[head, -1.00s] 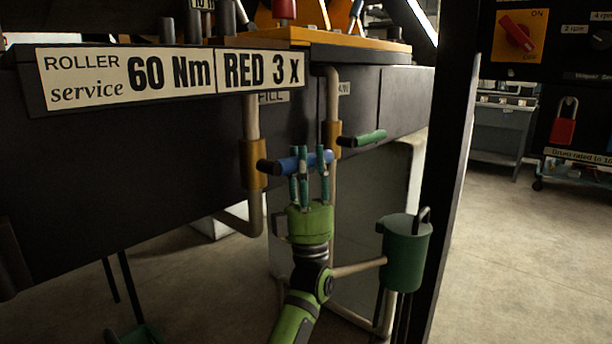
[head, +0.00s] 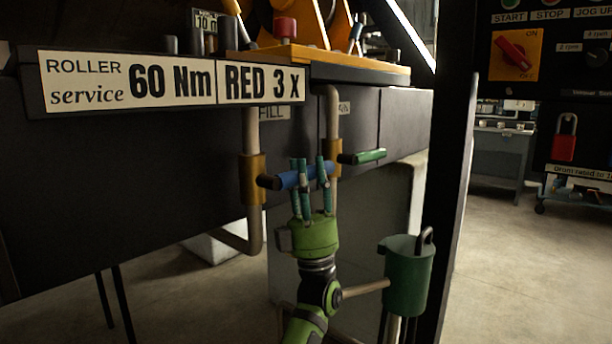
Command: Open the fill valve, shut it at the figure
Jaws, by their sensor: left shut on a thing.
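The fill valve has a blue lever handle (head: 291,179) on a brass body (head: 252,180) in the left pipe, below a partly hidden label (head: 273,113) reading "FILL". My left gripper (head: 311,178) is below the lever with its fingers up around it, shut on the blue handle. The handle sticks out to the right, nearly level and slightly raised at its right end. A second valve with a green handle (head: 369,157) sits on the right pipe. The green pot (head: 408,275) stands to the right of my gripper. No gauge figure can be read. My right gripper is not in view.
A sign (head: 170,80) reads "ROLLER service 60 Nm RED 3 x". A dark post (head: 455,170) rises right of the pot. A panel with a red switch (head: 513,54) and a red padlock (head: 564,138) are at right. The floor there is open.

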